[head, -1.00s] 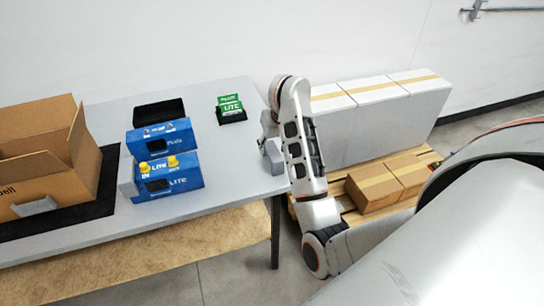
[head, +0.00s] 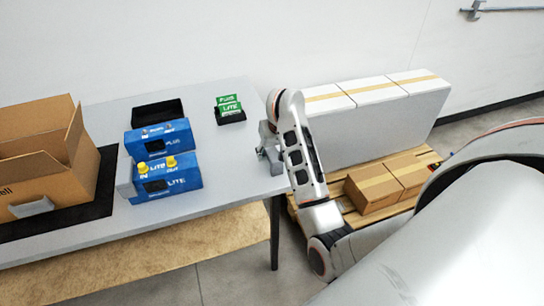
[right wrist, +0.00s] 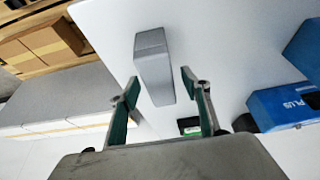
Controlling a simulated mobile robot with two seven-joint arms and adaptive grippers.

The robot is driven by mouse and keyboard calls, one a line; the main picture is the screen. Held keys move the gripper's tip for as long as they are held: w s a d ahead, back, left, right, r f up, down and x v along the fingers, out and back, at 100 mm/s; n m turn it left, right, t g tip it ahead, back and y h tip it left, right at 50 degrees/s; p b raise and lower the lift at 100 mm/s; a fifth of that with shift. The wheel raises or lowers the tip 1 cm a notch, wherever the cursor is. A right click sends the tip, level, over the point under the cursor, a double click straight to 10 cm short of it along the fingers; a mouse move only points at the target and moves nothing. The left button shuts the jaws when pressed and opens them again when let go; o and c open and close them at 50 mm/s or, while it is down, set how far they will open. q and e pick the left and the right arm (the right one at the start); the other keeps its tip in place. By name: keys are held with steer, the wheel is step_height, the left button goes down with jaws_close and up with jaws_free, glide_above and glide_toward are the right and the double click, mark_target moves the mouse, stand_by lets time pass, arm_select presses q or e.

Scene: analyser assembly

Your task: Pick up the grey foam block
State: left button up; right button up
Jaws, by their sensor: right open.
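The grey foam block (head: 275,164) is at the right edge of the table in the head view, partly hidden by my right arm. In the right wrist view the foam block (right wrist: 154,68) is a long grey slab on the pale table top. My right gripper (right wrist: 161,80) is open, its two green-padded fingers on either side of the block's line, with visible gaps. In the head view the right gripper (head: 262,152) is small and partly hidden beside the block. I cannot tell how far above it the fingers are. My left gripper is not in view.
On the table (head: 225,167) stand blue boxes (head: 166,179), a green-labelled item (head: 230,108), a black tray (head: 158,113) and an open cardboard box (head: 35,155) on a dark mat. White cartons (head: 375,115) and brown boxes (head: 373,188) on a pallet stand beyond the table's right edge.

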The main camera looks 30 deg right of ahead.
steer(key=shift+f, duration=0.15)
stand_by(0.5)
steer(key=c, duration=1)
